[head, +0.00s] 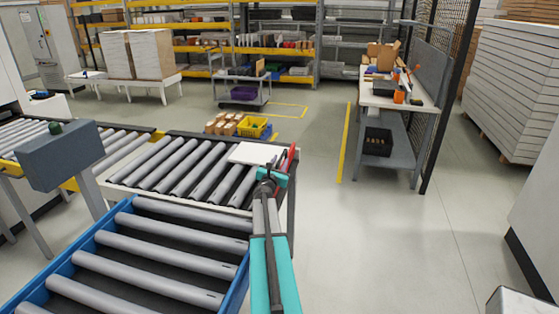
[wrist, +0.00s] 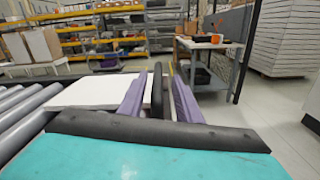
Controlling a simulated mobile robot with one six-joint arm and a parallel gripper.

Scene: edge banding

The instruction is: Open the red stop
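The red stop (head: 292,156) shows as a small, narrow upright red piece at the far right corner of the roller conveyor in the head view. My gripper (head: 282,163) is at that corner, right beside or over the red stop, and partly hides it. In the wrist view, the two purple fingers of my gripper (wrist: 159,82) stand apart. A dark upright bar (wrist: 157,92) shows between them, with a narrow gap on each side. I cannot tell whether this bar is part of the stop. No red shows on it.
A white panel (head: 256,153) lies on the grey rollers (head: 190,166), just left of my gripper; it also shows in the wrist view (wrist: 92,92). A blue-framed roller section (head: 150,262) is nearer. A workbench (head: 397,104) stands at right. The floor right of the conveyor is clear.

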